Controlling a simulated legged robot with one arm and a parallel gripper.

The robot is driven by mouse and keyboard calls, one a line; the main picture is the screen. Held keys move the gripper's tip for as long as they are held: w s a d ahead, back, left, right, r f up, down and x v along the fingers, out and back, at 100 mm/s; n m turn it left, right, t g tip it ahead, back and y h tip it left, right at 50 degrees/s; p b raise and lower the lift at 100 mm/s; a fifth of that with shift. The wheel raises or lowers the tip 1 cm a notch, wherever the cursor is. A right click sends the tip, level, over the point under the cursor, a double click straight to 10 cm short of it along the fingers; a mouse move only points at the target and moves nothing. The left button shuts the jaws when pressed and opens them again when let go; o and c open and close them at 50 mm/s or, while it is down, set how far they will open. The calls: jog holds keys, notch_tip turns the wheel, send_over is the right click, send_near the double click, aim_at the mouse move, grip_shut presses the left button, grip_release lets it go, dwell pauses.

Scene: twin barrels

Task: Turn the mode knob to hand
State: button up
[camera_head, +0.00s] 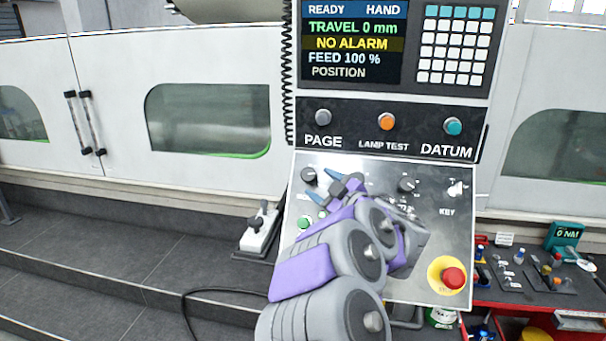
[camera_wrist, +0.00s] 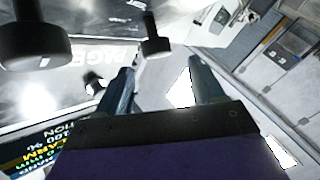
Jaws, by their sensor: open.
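The sloped control panel (camera_head: 455,215) carries a black knob (camera_head: 309,175) at its upper left and another black knob (camera_head: 407,185) right of centre. My arm covers much of the panel, and I cannot read which knob is the mode knob. The display (camera_head: 350,45) reads READY, HAND, NO ALARM. My gripper (camera_head: 324,187) is open and empty just right of and below the upper-left knob, apparently apart from it. In the wrist view, a large dark knob (camera_wrist: 35,40) and a smaller dark knob (camera_wrist: 154,38) show beyond my open fingers (camera_wrist: 160,72).
A key switch (camera_head: 455,188) and a red emergency button (camera_head: 453,278) sit on the panel's right. PAGE (camera_head: 323,117), LAMP TEST (camera_head: 387,121) and DATUM (camera_head: 453,126) buttons are above. A green button (camera_head: 305,222) is at lower left. A red tool cart (camera_head: 500,300) stands right.

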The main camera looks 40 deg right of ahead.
aim_at(312, 175)
jog(key=w, duration=0.2)
jog(key=w+d, duration=0.1)
jog(key=w, duration=0.4)
jog(key=shift+w+d+f, duration=0.15)
jog(key=shift+w+d, duration=0.05)
jog(key=shift+d, duration=0.05)
jog(key=shift+w, duration=0.4)
jog(key=shift+w+a, duration=0.3)
jog(key=shift+d, duration=0.15)
jog(key=c, duration=0.9)
jog(key=shift+c, duration=0.2)
jog(key=shift+r+p, duration=0.2)
jog(key=shift+p, duration=0.35)
